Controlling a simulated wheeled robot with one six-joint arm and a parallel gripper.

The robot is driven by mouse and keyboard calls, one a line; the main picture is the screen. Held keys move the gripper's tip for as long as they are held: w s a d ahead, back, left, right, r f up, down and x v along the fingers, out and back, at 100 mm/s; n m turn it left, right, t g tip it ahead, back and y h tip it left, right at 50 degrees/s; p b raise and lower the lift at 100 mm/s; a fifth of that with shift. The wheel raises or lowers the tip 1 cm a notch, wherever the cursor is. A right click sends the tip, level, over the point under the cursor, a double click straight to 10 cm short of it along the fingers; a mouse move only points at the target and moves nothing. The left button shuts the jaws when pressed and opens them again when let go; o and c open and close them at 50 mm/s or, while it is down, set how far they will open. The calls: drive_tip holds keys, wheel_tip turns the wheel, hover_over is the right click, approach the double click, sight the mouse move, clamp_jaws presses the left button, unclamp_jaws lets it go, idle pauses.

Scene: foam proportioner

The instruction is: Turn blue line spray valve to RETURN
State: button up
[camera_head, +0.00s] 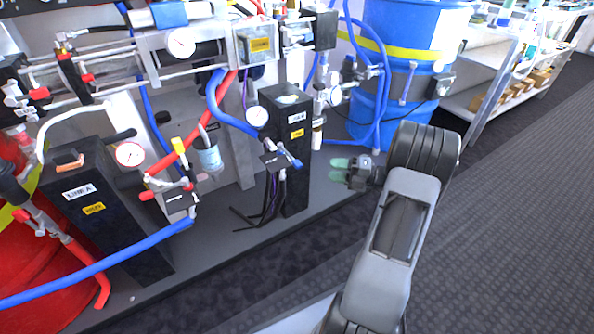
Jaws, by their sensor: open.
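A small dark valve block (272,163) with a blue handle (291,159) sits in front of the right black box, below a round gauge. I take it for the blue line spray valve, but I cannot read any RETURN mark on it. The handle slants down to the right. Dark hoses hang below the block. My gripper (341,169), with green fingertips, is open and points left. It is to the right of the handle and apart from it, with nothing seen between the fingertips.
The right black box (289,120) stands behind the valve. A blue drum (405,60) with a yellow band stands behind my gripper. A similar valve block with red handles (177,201) and a blue hose are at left. Grey floor (510,240) is clear at right.

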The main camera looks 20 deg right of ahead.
sight(302, 166)
drive_tip(key=b+x, duration=0.4)
drive_tip(key=x, duration=0.6)
drive_tip(key=shift+a+f, duration=0.15)
drive_tip(key=shift+a, duration=0.1)
drive_tip(key=shift+b+x, duration=0.3)
drive_tip(key=shift+x, duration=0.65)
clamp_jaws()
